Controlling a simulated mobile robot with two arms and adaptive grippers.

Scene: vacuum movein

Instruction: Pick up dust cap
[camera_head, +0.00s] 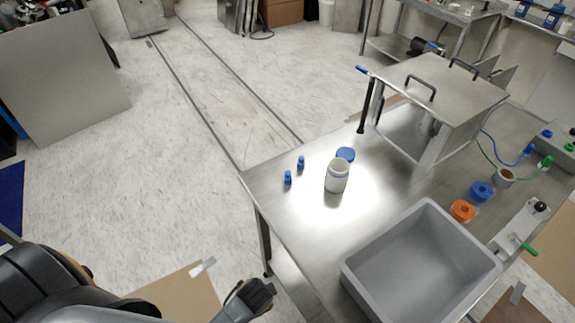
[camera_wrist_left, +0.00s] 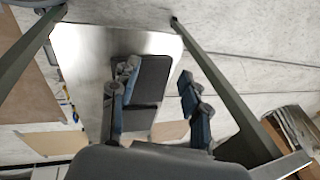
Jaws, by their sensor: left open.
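No single part is clearly marked as the dust cap. A flat round blue cap (camera_head: 345,154) lies on the steel table (camera_head: 290,215) just behind a white jar (camera_head: 337,176). Two small blue pieces (camera_head: 288,178) and (camera_head: 301,163) stand to the jar's left. A blue round part (camera_head: 481,191) and an orange round part (camera_head: 462,211) sit at the table's right side. My left gripper (camera_head: 257,295) is low at the table's near left side, apart from all of these. The left wrist view shows its fingers (camera_wrist_left: 160,95) open with nothing held. My right gripper is not in view.
A grey open bin (camera_head: 420,260) takes up the table's near part. A steel box with black handles (camera_head: 435,95) stands at the back right. A small brown-topped cup (camera_head: 504,177) and a device with a green handle (camera_head: 520,235) are at right. The table's left part is mostly clear.

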